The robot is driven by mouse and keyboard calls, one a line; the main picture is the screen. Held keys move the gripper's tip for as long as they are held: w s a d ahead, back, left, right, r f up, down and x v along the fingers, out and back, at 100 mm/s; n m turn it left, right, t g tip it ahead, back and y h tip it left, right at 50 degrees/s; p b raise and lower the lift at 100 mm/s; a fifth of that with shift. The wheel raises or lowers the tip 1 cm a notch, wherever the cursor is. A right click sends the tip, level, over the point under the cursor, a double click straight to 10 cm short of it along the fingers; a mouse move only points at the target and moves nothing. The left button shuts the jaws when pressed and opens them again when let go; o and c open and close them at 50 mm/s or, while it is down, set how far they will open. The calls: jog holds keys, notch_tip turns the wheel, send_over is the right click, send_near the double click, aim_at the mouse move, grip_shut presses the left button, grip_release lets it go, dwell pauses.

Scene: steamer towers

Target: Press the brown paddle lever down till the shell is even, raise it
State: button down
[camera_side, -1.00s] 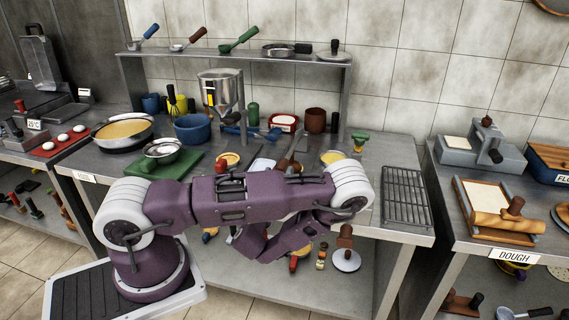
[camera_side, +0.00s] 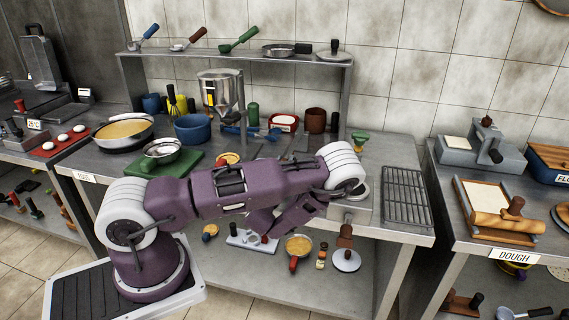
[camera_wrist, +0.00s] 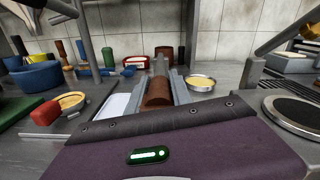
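A brown cylindrical handle (camera_wrist: 158,94) on a grey metal shaft (camera_wrist: 160,64) shows in the middle of the wrist view; I take it for the paddle lever. The two grey fingers of my gripper (camera_wrist: 160,82) lie along its left and right sides. I cannot tell whether they press on it. My purple hand covers the near end of the handle. In the side view my arm hides the gripper, the lever and most of the press. I see no shell that I can make out under the lever.
A round tin of yellow filling (camera_wrist: 201,83) stands right of the lever, and a red-handled pan (camera_wrist: 70,102) left of it. A white board (camera_wrist: 112,106) lies close by. A dark round plate (camera_wrist: 298,112) is at the right. A wire rack (camera_side: 405,197) lies at the counter's right end.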

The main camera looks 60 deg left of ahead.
jog(key=shift+r+g, duration=0.4)
jog(key=shift+r, duration=0.2)
jog(key=r+g+h, duration=0.1)
jog(key=r, duration=0.2)
jog(key=w+a+r+g+h, duration=0.1)
jog(key=r, duration=0.2)
jog(key=w+a+r+g+h, duration=0.1)
jog(key=r, duration=0.2)
jog(key=shift+r+h, duration=0.3)
jog(key=shift+h, duration=0.1)
jog(key=shift+w+a+r+g+h, duration=0.2)
jog(key=shift+w+a+r, duration=0.05)
jog(key=shift+r, duration=0.2)
jog(key=shift+w+a+r+g+h, duration=0.2)
jog(key=shift+r, duration=0.3)
jog(key=c, duration=1.3)
grip_release()
jog(key=shift+o, duration=0.8)
jog(key=shift+d, duration=0.1)
jog(key=v, duration=0.6)
jog(key=shift+s+d+r, duration=0.2)
jog(key=shift+s, duration=0.1)
